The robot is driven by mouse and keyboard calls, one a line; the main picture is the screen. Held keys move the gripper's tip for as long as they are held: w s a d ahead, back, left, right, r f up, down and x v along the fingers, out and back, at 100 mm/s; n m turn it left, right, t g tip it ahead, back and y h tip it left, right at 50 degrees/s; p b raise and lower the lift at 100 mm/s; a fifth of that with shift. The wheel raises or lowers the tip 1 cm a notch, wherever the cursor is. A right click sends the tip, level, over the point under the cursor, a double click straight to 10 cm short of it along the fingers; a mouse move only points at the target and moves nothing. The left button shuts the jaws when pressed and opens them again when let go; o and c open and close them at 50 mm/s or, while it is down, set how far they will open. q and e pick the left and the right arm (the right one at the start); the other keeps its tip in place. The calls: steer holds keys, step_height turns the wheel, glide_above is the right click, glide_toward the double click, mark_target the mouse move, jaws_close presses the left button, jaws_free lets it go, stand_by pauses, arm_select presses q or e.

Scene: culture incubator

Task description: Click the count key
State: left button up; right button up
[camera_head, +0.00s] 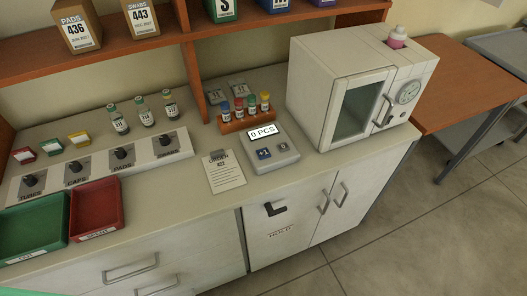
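The counter device (275,165) is a light grey box on the worktop, with a raised display (263,132) reading "0 PCS". On its sloped top, the dark blue key (264,154) marked "+1" is on the left. A smaller grey key (283,147) sits to its right; its mark is too small to read surely. Nothing touches or covers either key. Neither of my grippers is in view.
A paper order sheet (225,175) lies left of the counter, and a rack of capped vials (246,122) stands behind it. A white incubator (330,108) stands to the right. Green (33,225) and red (97,208) trays and a knob panel (75,177) are left.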

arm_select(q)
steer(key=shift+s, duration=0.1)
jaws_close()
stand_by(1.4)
